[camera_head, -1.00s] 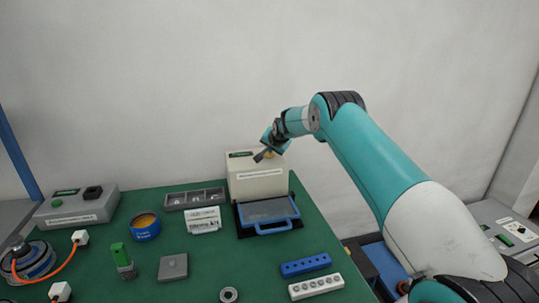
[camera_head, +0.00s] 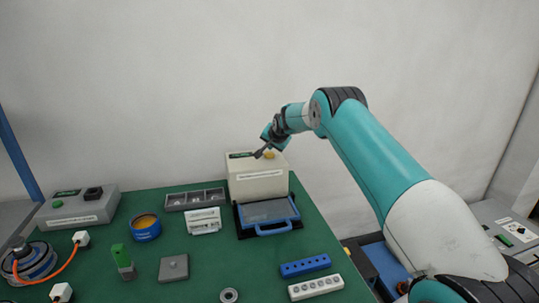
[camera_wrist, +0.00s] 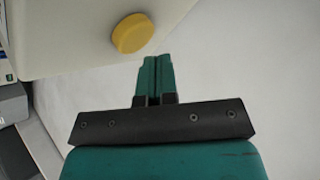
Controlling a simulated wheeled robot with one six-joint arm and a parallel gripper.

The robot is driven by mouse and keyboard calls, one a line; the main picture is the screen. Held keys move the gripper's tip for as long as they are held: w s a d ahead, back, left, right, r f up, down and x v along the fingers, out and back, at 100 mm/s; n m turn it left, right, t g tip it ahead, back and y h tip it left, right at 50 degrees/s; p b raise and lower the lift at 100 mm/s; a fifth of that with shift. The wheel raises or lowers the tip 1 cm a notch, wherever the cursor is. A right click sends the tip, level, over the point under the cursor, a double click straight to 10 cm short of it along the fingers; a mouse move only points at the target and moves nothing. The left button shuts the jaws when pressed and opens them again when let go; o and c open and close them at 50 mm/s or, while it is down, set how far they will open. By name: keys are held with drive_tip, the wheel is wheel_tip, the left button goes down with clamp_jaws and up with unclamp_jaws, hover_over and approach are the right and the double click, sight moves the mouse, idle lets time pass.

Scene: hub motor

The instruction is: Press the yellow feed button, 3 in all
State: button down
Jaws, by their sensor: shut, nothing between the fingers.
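The yellow button (camera_head: 269,155) is on top of a cream box (camera_head: 258,184) at the back of the green table. In the wrist view the round yellow button (camera_wrist: 132,33) sits on the cream surface, up and left of the fingertips. My gripper (camera_head: 259,154) is just above the box top, close to the button. In the wrist view my gripper (camera_wrist: 155,60) has its fingers shut together, with nothing between them. A gap shows between fingers and button there. The button's face is uncovered.
A tray with a blue handle (camera_head: 268,212) stands before the box. A grey compartment tray (camera_head: 195,199), a white labelled pack (camera_head: 203,221) and a blue tin (camera_head: 146,228) are to its left. A blue strip (camera_head: 305,265) and a white strip (camera_head: 316,287) lie at the front right.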

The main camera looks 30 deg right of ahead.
sight(271, 154)
drive_tip(key=shift+r+p, duration=1)
drive_tip(key=shift+r, duration=1.5)
drive_tip(key=shift+a, duration=0.1)
drive_tip(key=s+a+r+n+g+y, duration=0.1)
drive_tip(key=s+a+r+n, duration=0.1)
drive_tip(key=s+a+r, duration=0.35)
drive_tip(key=s+a+r+n+g+y, duration=0.1)
drive_tip(key=s+a+r+n+y, duration=0.15)
drive_tip(key=a, duration=0.65)
drive_tip(key=s+a+r+n+g+y, duration=0.1)
drive_tip(key=s+a+r+n, duration=0.2)
drive_tip(key=s+a, duration=0.4)
drive_tip(key=s+a+r+n+g, duration=0.1)
drive_tip(key=s+a+r+n, duration=0.2)
drive_tip(key=s, duration=0.5)
drive_tip(key=s+a+n+g, duration=0.2)
drive_tip(key=s+a+n, duration=0.2)
drive_tip(key=s, duration=1.2)
drive_tip(key=s+a+f+n+g+y, duration=0.1)
drive_tip(key=s+a+n+g, duration=0.2)
drive_tip(key=s, duration=1.3)
drive_tip(key=shift+s+a+n, duration=0.3)
drive_tip(key=shift+a+n, duration=0.05)
drive_tip(key=shift+a, duration=0.05)
